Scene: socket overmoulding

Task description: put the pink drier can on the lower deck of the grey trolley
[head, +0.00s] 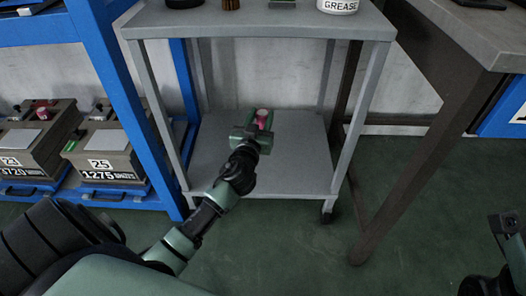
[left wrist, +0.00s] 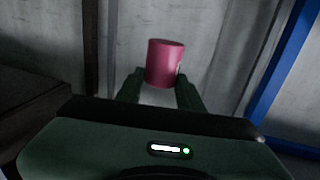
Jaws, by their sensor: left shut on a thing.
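The pink drier can (head: 263,117) is held in my left gripper (head: 259,124), between the trolley's two decks. It also shows in the left wrist view (left wrist: 165,64), upright between the two fingers of the gripper (left wrist: 160,92). The grey trolley's lower deck (head: 300,150) is bare around the gripper. I cannot tell from the head view how far the can is above the deck. My right gripper (head: 505,225) shows only in part at the right edge, away from the trolley.
The trolley's upper deck (head: 260,22) overhangs my left arm and carries a grease tin (head: 338,5) and other items. A blue rack (head: 95,60) with boxed moulds (head: 105,150) stands at the left. A grey table (head: 470,40) stands at the right.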

